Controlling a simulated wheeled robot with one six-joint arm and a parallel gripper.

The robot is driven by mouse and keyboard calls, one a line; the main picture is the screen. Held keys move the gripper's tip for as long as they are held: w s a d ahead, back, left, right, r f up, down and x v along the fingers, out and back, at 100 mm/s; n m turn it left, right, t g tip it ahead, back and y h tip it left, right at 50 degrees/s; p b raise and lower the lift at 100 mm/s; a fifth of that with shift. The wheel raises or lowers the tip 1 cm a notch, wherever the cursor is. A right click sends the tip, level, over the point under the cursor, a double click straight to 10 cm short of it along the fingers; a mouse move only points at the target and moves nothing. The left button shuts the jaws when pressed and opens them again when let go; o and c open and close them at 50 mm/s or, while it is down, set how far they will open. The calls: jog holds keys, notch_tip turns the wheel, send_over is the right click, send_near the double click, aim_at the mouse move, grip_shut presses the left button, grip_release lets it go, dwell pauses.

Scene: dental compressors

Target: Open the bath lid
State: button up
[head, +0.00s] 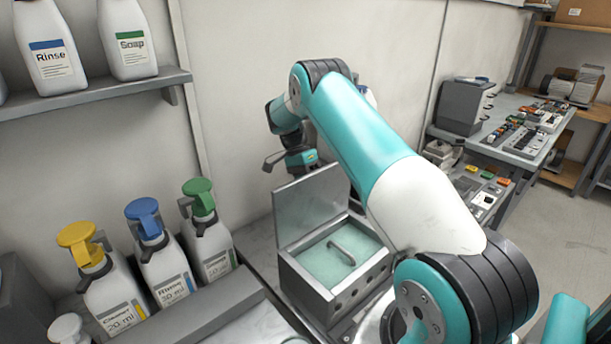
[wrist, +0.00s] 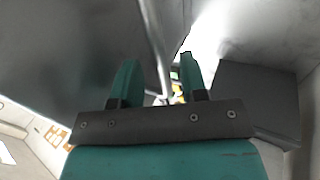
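The bath is a grey metal box (head: 308,283) on the bench in the head view, with pale green liquid and a grey bar-shaped handle (head: 342,250) inside. Its lid (head: 312,204) is a flat grey panel standing about upright along the back left side of the bath, so the bath is open. My gripper (head: 300,160) is just above and behind the lid's top edge; contact cannot be told. In the wrist view my gripper (wrist: 158,70) has its two green fingers apart. A thin metallic strip shows between them, but nothing is clearly clamped.
Several pump bottles with yellow, blue (head: 145,212) and green tops stand left of the bath. A wall shelf (head: 95,92) above holds rinse and soap bottles. At right are a side bench (head: 505,145) with small parts and a grey machine (head: 465,105). My arm hides the area right of the bath.

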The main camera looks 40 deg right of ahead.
jog(key=p+v, duration=0.6)
jog(key=p, duration=0.5)
jog(key=shift+r, duration=0.3)
jog(key=shift+w, duration=0.1)
jog(key=shift+f, duration=0.1)
